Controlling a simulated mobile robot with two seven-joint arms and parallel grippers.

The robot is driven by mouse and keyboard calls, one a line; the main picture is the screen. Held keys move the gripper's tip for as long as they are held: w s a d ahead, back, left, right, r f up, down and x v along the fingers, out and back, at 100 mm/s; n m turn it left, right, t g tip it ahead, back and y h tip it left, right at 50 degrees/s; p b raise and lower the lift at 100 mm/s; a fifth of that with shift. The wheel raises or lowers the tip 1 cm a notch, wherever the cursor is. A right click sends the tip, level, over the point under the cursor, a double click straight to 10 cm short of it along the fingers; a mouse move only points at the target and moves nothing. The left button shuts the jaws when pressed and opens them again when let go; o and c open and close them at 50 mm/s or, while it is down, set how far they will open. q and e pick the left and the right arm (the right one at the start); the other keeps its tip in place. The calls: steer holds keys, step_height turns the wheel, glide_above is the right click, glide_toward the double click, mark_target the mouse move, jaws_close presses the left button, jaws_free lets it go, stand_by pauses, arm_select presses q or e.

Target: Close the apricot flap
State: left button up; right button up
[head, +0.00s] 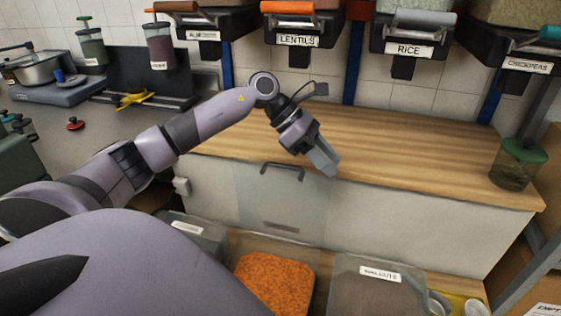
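The bin with orange, apricot-like contents (270,284) stands at the lower middle of the head view. Its label cannot be read. A see-through flap (258,208) stands raised behind this bin, in front of the white counter front, with a dark handle (283,167) along its top edge. My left gripper (328,166) is just right of the handle, at the counter's front edge, pointing down and right. Its fingers look together with nothing between them, and it appears apart from the flap. My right gripper is out of view.
A lidded bin (375,292) is to the right and another grey bin (196,232) to the left. A wooden counter (420,160) lies behind, mostly clear, with a green-lidded jar (517,165) at its right end. Labelled dispensers, including lentils (300,40) and rice (408,50), hang above.

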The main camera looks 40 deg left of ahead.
arm_select(q)
steer(key=s+a+r+y, duration=0.1)
steer(key=a, duration=0.3)
steer(key=s+a+g+y, duration=0.1)
steer(key=a+y, duration=0.1)
steer(key=a, duration=0.3)
steer(key=s+a+r+y, duration=0.1)
steer(key=a, duration=0.3)
steer(key=shift+s+a+r+m+g+y, duration=0.2)
steer(key=shift+r+m+g+y, duration=0.1)
steer(key=shift+y, duration=0.1)
steer(key=shift+f, duration=0.3)
steer(key=shift+b+x, duration=0.45)
steer(key=shift+x, duration=2.7)
jaws_close()
